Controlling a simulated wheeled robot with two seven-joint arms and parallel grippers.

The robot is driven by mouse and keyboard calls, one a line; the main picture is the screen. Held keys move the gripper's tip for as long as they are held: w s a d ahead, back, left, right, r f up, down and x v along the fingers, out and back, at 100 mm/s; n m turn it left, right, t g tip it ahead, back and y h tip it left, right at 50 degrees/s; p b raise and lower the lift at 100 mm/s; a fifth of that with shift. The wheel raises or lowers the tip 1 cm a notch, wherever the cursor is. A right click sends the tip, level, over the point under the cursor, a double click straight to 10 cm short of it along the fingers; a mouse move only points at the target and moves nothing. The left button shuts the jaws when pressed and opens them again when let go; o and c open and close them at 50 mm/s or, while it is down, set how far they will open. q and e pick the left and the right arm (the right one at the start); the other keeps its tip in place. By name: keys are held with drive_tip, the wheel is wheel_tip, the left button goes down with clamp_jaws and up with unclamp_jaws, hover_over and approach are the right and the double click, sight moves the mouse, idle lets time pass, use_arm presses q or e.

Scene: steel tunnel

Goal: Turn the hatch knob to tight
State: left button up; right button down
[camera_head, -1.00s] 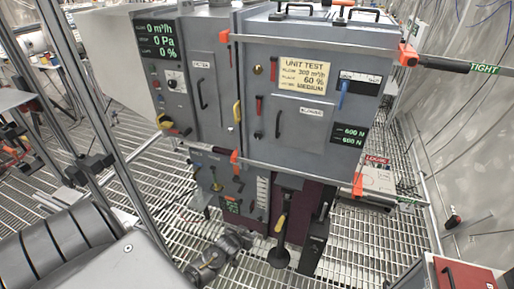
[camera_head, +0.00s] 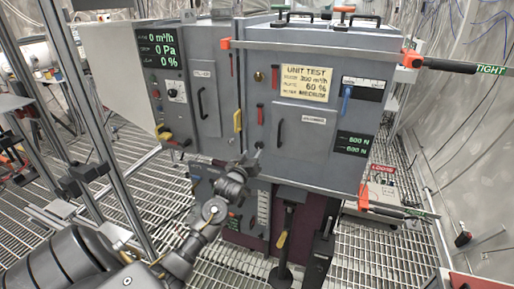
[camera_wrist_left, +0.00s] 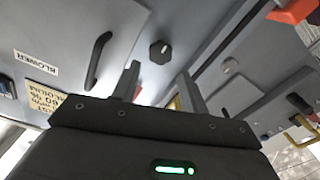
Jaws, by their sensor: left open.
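The hatch knob (camera_wrist_left: 160,52) is a dark round knob with a light mark, beside the BLOWER hatch in the left wrist view. In the head view the knob (camera_head: 259,145) shows small and dark, just left of that hatch (camera_head: 300,130). My left gripper (camera_head: 251,158) is raised close to the cabinet front, just below the knob. In the left wrist view its two fingers (camera_wrist_left: 158,72) are apart, with the knob just beyond and between their tips. Nothing is seen between the fingers, and contact cannot be told. My right gripper is not in view.
A black bar with a green TIGHT label (camera_head: 490,69) sticks out at the cabinet's upper right. A red LOOSE label (camera_head: 382,168) shows lower right. A yellow handle (camera_head: 238,121) is left of the knob. Orange-cornered rails edge the cabinet. Grated floor (camera_head: 355,250) lies around.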

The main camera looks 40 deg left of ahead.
sight(258, 146)
use_arm(q)
drive_tip(key=x, duration=0.4)
drive_tip(key=shift+w+a, duration=0.1)
drive_tip(key=shift+w, duration=0.15)
drive_tip(key=shift+w+a, duration=0.2)
drive_tip(key=shift+w, duration=0.5)
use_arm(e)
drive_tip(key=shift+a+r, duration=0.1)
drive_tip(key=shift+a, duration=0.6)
use_arm(q)
drive_tip(key=shift+c, duration=0.2)
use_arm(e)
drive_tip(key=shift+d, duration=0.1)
